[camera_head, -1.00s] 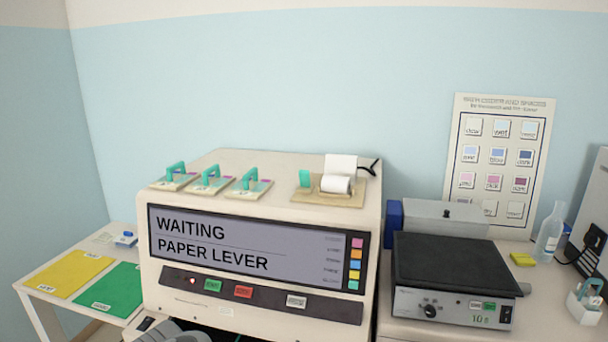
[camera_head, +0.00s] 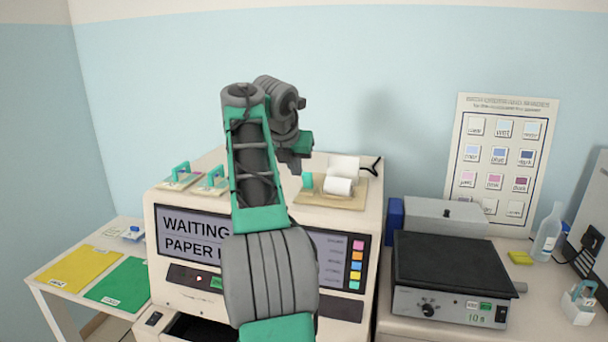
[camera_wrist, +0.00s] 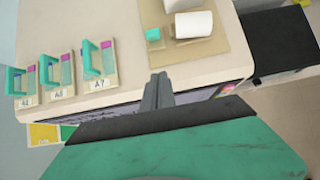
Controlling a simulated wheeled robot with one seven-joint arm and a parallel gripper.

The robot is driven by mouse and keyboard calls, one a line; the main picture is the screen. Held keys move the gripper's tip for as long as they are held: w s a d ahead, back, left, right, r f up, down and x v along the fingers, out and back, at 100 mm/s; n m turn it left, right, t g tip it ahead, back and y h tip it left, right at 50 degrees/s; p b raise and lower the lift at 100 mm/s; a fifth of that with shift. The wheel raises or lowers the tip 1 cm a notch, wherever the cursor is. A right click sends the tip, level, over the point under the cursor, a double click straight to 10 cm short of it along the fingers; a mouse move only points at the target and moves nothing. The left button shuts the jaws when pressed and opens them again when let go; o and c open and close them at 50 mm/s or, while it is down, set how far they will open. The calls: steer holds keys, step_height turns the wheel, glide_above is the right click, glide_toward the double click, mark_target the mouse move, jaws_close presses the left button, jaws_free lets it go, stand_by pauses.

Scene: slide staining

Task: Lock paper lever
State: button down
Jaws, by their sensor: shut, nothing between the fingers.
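The paper lever (camera_head: 307,181) is a small teal piece at the left side of the paper roll holder (camera_head: 330,202) on top of the machine (camera_head: 355,262). In the wrist view the lever (camera_wrist: 153,36) stands beside the white paper roll (camera_wrist: 194,24). My gripper (camera_wrist: 160,78) is shut and empty, in front of the lever and apart from it. In the head view my arm covers part of the machine's screen (camera_head: 190,228); the fingertips cannot be made out there. The visible screen text begins "WAITING" and "PAPER".
Several teal-handled slide holders (camera_head: 181,176) sit left of the paper holder; one is hidden behind my arm. A hotplate (camera_head: 450,268) stands on the right bench. Yellow (camera_head: 77,268) and green (camera_head: 120,287) sheets lie on the left table.

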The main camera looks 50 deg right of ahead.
mark_target(308, 180)
steer(key=b+x, duration=0.2)
steer(key=x, duration=0.7)
steer(key=shift+a, duration=0.1)
steer(key=d+p, duration=0.1)
steer(key=w+d+p, duration=0.1)
steer(key=d+r+p, duration=0.1)
steer(key=shift+w+d, duration=0.1)
steer(key=shift+w, duration=0.15)
steer(key=shift+w+d+f+p, duration=0.15)
steer(key=shift+d+p, duration=0.25)
steer(key=shift+p, duration=0.05)
